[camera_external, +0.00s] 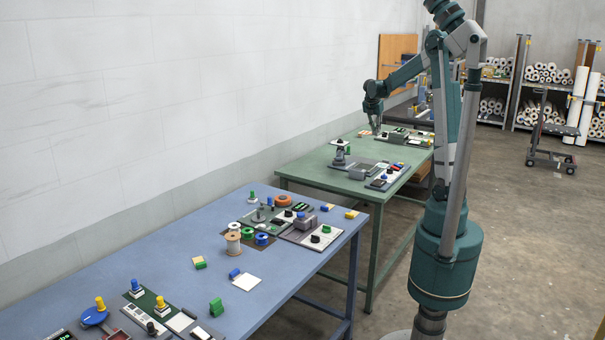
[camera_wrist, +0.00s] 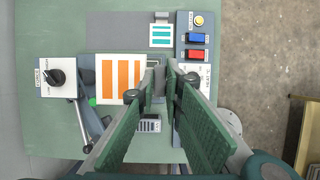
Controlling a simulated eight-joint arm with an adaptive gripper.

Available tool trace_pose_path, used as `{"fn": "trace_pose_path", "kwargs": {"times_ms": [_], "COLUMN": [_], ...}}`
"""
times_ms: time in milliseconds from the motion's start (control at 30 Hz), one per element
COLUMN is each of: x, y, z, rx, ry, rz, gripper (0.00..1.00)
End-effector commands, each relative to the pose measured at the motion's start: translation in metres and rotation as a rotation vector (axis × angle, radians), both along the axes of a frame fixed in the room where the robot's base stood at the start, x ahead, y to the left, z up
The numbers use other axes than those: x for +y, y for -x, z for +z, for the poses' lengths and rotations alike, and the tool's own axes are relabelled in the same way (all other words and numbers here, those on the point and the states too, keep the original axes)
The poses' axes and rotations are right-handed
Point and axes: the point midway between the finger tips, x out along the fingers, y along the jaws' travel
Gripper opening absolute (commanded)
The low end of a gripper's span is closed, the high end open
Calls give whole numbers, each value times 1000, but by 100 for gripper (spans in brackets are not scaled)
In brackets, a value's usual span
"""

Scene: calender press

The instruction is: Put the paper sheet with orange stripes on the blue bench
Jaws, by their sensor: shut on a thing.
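The paper sheet with orange stripes (camera_wrist: 121,75) lies flat in the wrist view, just left of my fingertips. I cannot tell exactly what that part is. In the external view my gripper (camera_external: 375,129) is low over the far end of the green bench. The blue bench (camera_external: 140,255) stands in the near left, far from my gripper.
A sheet with teal stripes (camera_wrist: 161,36) lies above my fingertips in the wrist view, beside a panel with blue and red switches (camera_wrist: 198,45). A black knob box (camera_wrist: 57,77) is at left. The blue bench carries spools, blocks and panels, with bare patches between them.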

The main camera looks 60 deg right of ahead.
Motion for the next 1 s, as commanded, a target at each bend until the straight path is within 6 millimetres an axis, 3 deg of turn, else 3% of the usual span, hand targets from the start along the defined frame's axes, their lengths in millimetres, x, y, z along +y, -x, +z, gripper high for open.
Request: {"fn": "trace_pose_path", "kwargs": {"times_ms": [67,367,1000], "x": [0,49,201], "y": [0,-35,-111], "z": [12,9,8], "rx": [0,-2,0], "ry": [0,-5,-18], "rz": [0,41,152], "gripper": [2,2,2]}}
